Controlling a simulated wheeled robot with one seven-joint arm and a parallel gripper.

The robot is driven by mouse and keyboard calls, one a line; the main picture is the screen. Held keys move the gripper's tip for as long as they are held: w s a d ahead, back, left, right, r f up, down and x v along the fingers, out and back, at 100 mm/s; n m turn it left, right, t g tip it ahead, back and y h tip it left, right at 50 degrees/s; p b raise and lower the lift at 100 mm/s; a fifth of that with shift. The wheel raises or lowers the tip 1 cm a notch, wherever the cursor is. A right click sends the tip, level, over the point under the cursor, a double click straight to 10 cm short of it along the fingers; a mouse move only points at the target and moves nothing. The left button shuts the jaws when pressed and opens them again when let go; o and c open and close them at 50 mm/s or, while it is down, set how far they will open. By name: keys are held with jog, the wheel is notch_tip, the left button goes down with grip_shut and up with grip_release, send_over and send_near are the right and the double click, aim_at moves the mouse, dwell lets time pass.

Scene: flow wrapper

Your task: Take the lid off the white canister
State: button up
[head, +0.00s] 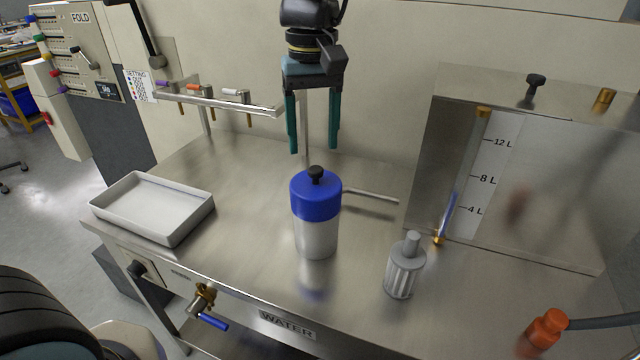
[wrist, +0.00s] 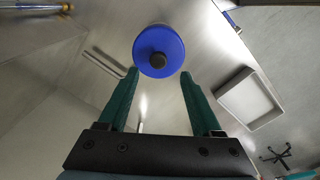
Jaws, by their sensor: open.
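The white canister (head: 316,238) stands upright on the steel worktop, near its middle. Its blue lid (head: 316,197) with a black knob (head: 316,174) sits on top. In the wrist view the lid (wrist: 149,57) and its knob (wrist: 157,61) show from above, just beyond the fingertips, and hide most of the canister. My gripper (head: 313,150) is open and empty, pointing down, above and behind the canister in the head view. Its two green fingers (wrist: 159,72) are apart and touch nothing.
A white tray (head: 101,209) lies on the left. A grey ribbed part (head: 405,274) stands right of the canister, before a steel tank (head: 560,190) with a level scale. A metal rail (head: 225,104) with hooks stands behind. An orange hose fitting (head: 545,330) is front right.

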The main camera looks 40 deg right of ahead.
aim_at(316, 169)
jog(key=shift+s+f+p, duration=0.2)
jog(key=shift+f+p, duration=0.6)
jog(key=shift+f, duration=2.3)
jog(key=shift+c, duration=0.3)
grip_shut()
